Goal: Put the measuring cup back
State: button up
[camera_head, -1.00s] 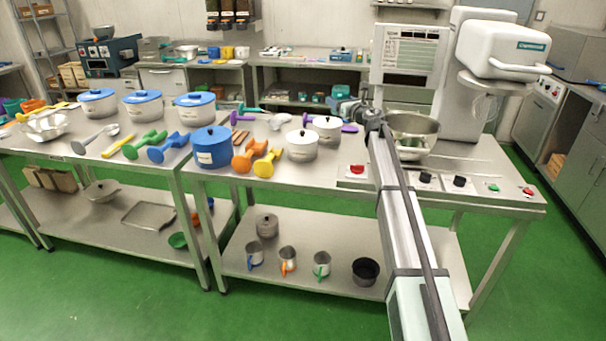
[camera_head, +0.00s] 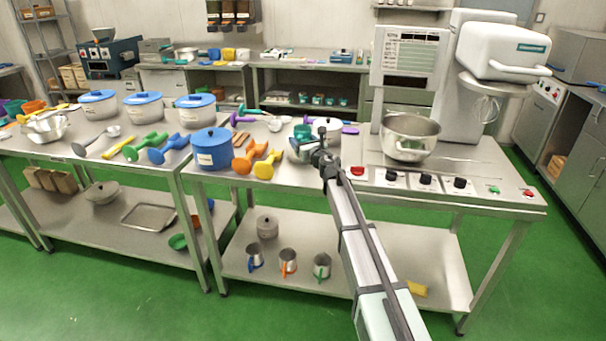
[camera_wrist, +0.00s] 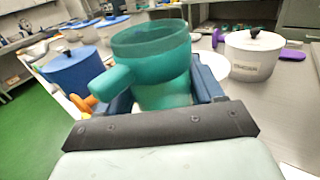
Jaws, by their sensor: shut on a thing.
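A translucent teal measuring cup (camera_wrist: 150,48) with a stubby handle fills the middle of the wrist view. My gripper (camera_wrist: 165,95) is shut on it, with a dark blue finger on each side, and the cup looks roughly upright. In the head view the teal cup (camera_head: 302,131) shows small above the right-hand table, just beyond my gripper (camera_head: 313,150), among the white pots. The gripper and wrist partly cover the nearer white pot. Three metal cups with blue (camera_head: 255,257), orange (camera_head: 288,261) and green (camera_head: 322,266) handles stand on the lower shelf.
A blue pot (camera_head: 211,150) and orange and yellow tools (camera_head: 266,164) stand left of my gripper. A white lidded pot (camera_wrist: 253,57) is close on the right in the wrist view. A steel bowl (camera_head: 409,138) and a control panel (camera_head: 440,184) are farther right.

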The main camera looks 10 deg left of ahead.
notch_tip(320, 180, down, 10)
jog(key=shift+d+r, duration=0.1)
dwell(0.4)
jog(key=o, duration=1.2)
jog(key=shift+s+d, duration=0.15)
jog(key=v, duration=1.1)
jog(key=shift+s+d, duration=0.15)
jog(key=shift+s, duration=0.05)
